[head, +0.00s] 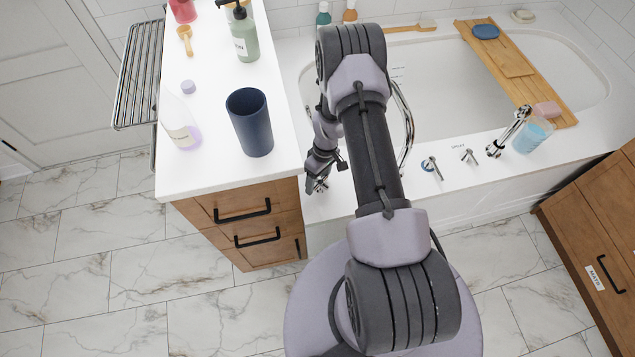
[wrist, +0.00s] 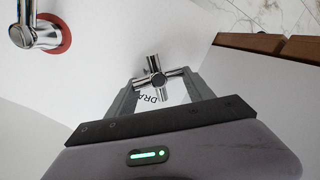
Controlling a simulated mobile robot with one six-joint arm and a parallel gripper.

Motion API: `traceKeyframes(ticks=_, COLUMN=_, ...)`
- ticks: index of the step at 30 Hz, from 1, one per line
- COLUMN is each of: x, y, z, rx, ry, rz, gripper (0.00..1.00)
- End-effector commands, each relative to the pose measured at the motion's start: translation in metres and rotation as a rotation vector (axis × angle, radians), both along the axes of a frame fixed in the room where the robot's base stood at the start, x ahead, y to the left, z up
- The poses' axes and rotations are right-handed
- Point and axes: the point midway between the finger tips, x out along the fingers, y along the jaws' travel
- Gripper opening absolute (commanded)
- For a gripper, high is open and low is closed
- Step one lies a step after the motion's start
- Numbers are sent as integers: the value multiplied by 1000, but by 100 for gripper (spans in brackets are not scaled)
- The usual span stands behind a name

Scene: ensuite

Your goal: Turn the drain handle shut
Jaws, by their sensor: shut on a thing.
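The drain handle (wrist: 156,78) is a chrome cross-shaped tap handle on the white tub deck. A label beginning "DRA" lies beside it, partly covered by the handle and my gripper. My gripper (wrist: 160,88) has one finger on each side of the handle and is shut on it. In the head view my gripper (head: 325,164) reaches down to the deck between the wooden cabinet and the tub. A small part of the chrome handle (head: 321,186) shows there below the fingers.
A chrome handle with a red ring (wrist: 38,36) stands left in the wrist view. A blue-ringed handle (head: 432,168), another handle (head: 468,156) and a hand shower (head: 509,132) line the deck. The cabinet (head: 250,235) is close left of my gripper, with a dark blue cup (head: 249,122) on top.

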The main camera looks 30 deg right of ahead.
Motion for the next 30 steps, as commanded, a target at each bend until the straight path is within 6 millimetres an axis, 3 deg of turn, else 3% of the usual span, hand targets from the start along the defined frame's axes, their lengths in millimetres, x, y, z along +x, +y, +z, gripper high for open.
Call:
traceKeyframes(ticks=15, x=-2, y=0, z=-4, rx=7, ry=14, rz=-443, gripper=20)
traceKeyframes(ticks=30, x=-1, y=-2, z=-2, rx=6, ry=12, rz=-637, gripper=20)
